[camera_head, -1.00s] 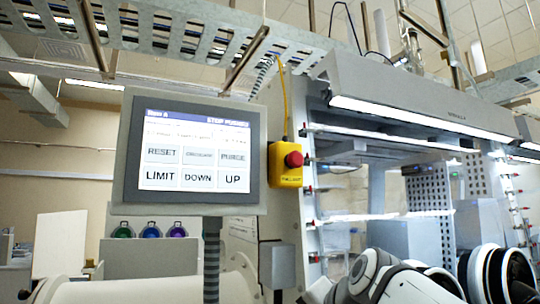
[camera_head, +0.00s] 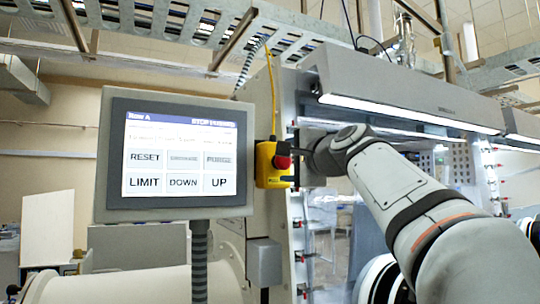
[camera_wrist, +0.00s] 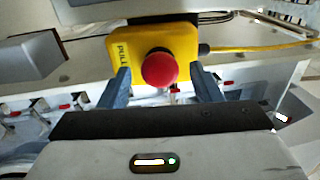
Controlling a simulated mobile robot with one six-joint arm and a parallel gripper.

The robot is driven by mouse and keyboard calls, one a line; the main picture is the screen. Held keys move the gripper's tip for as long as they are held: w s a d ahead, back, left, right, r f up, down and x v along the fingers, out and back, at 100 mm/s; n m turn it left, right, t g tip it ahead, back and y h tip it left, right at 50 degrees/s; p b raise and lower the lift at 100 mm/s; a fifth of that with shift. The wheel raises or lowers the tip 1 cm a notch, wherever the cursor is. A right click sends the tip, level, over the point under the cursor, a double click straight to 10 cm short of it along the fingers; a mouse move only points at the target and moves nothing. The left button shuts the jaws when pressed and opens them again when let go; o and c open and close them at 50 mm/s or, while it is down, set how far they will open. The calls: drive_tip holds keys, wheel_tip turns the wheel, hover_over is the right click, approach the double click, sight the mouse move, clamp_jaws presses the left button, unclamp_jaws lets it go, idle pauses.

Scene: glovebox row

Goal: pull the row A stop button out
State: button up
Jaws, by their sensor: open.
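The row A stop button (camera_head: 283,162) is a red mushroom knob on a yellow box (camera_head: 266,176) beside the touch panel. My gripper (camera_wrist: 160,84) is open, with one blue-grey finger on each side of the knob. I see a gap between each finger and the knob; I cannot tell the depth. In the head view my arm reaches in from the right, and its end is near the box, with the fingers hard to make out.
A touch panel (camera_head: 179,157) with RESET, LIMIT, DOWN and UP keys stands just left of the box, its top line reading Row A and a stop message. A yellow cable (camera_head: 272,95) rises above the box. The glovebox frame (camera_head: 299,226) is close on the right.

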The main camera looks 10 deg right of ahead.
drive_tip(key=shift+w+a, duration=0.2)
drive_tip(key=shift+w, duration=0.35)
